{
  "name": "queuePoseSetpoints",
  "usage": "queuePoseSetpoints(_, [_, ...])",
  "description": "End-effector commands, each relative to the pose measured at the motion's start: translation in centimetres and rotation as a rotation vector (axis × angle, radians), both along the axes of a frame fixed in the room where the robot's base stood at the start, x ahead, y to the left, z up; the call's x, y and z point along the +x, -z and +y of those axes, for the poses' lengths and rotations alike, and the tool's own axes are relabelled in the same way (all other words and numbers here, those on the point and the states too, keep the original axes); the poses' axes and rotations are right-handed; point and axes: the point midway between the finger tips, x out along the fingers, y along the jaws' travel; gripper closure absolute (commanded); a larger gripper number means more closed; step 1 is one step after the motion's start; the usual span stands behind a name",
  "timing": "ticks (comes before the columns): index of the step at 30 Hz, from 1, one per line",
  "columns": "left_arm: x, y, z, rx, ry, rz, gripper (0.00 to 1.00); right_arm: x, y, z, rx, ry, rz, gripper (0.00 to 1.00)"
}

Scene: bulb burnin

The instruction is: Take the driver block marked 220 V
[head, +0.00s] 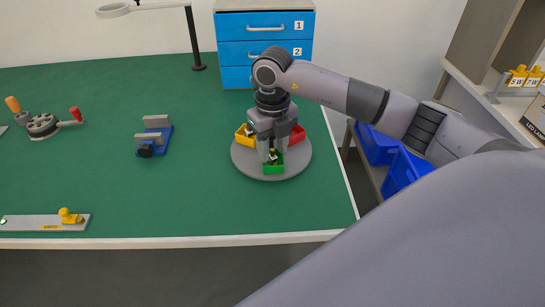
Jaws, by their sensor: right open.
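My right gripper (271,155) points down over a round grey turntable (246,164) with its fingers apart. Its fingertips are at the green bin (274,170) at the front of the turntable. A small dark and pale item (273,156) shows in that bin between the fingers; I cannot tell if they touch it. A yellow bin (241,138) is at the left, also with a small item, and a red bin (298,134) is at the right, partly hidden by the gripper. I can read no 220 V marking on anything. My left gripper is not in view.
A blue drawer unit (236,53) stands behind the turntable. A blue vise (154,139), a round fixture with a red handle (44,126) and a grey strip with a yellow block (40,222) are on the green table (100,187). Blue crates (403,172) are at the right.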

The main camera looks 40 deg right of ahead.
Motion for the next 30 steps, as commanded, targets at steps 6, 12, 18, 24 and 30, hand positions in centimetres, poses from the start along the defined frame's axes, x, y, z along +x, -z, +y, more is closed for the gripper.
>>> queuePoseSetpoints(6, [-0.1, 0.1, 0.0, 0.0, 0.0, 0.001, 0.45, 0.0, 0.0, 0.0, 0.001, -0.001, 0.0, 0.92])
queuePoseSetpoints(12, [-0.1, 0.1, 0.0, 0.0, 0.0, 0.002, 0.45, 0.0, 0.0, 0.0, 0.001, -0.001, 0.0, 1.0])
queuePoseSetpoints(18, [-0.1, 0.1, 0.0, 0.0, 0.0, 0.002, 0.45, 0.0, -0.2, 0.0, 0.001, -0.001, 0.0, 1.0])
queuePoseSetpoints(24, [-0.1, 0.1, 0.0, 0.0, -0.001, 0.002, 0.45, 0.1, -1.7, 0.0, 0.003, 0.0, -0.003, 1.0])
queuePoseSetpoints(30, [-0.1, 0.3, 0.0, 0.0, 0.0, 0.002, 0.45, 0.2, -5.8, 0.0, 0.002, -0.001, -0.008, 1.0])
